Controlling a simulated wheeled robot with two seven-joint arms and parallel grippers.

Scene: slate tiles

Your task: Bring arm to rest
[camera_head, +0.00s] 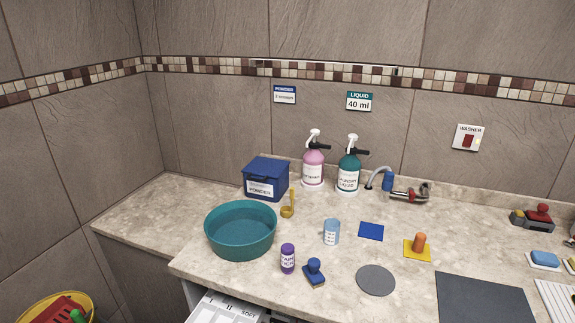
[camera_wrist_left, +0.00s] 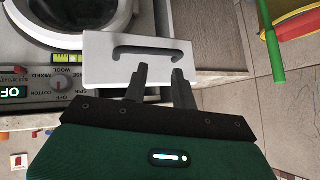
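My left gripper (camera_wrist_left: 160,72) shows in the left wrist view, its two dark fingers apart with nothing visible between them. It is in front of or over a white drawer front (camera_wrist_left: 140,62) with a dark handle (camera_wrist_left: 150,50); I cannot tell how far apart they are. Neither arm shows in the head view. My right gripper is not in view.
Below the counter (camera_head: 140,212), a white compartment drawer (camera_head: 225,308) stands pulled out. A teal basin (camera_head: 240,250), blue powder box (camera_head: 266,180) and two pump bottles are on the counter. The washer door (camera_wrist_left: 75,20) and a yellow tub (camera_head: 25,318) are lower down.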

